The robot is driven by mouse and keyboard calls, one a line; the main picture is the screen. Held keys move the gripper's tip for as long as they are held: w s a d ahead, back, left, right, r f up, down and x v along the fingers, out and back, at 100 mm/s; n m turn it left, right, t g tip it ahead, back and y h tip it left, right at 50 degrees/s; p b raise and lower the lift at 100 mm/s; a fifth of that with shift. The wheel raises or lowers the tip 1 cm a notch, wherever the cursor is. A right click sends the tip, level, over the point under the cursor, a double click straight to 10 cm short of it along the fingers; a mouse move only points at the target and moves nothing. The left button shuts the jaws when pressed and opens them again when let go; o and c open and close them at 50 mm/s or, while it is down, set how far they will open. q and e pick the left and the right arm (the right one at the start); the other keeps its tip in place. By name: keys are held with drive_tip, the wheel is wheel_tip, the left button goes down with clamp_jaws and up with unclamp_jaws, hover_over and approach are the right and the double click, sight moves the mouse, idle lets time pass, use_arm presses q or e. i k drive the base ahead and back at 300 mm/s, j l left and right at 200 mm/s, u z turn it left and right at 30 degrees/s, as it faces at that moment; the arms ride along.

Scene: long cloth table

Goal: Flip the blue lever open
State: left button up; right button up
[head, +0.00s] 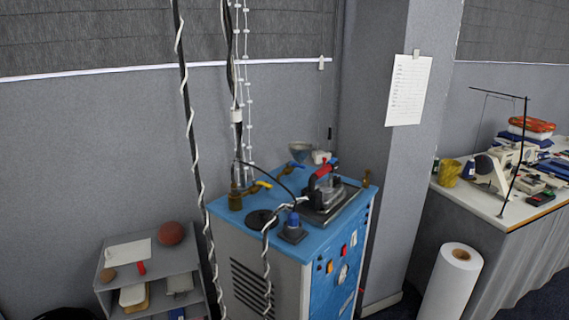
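A blue-topped machine (237,217) stands in the middle against the grey wall. A small blue part (333,161) shows at the back right of its top, beside a white fitting; it may be the blue lever, but it is too small to tell whether it is open or closed. A blue knob-like part (293,218) sits on a dark base at the front. Neither of my grippers is in view.
An iron with a red handle (322,172) rests on the machine's top. Cables hang in front of the machine. A grey shelf (180,262) is at left, a white roll (450,285) and sewing table (470,205) at right. A pillar stands behind.

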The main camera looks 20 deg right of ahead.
sight(292, 165)
drive_tip(key=i+l, duration=0.1)
drive_tip(key=l, duration=0.95)
drive_tip(key=i+l, duration=0.15)
drive_tip(key=l, duration=0.9)
drive_tip(key=i+l, duration=0.05)
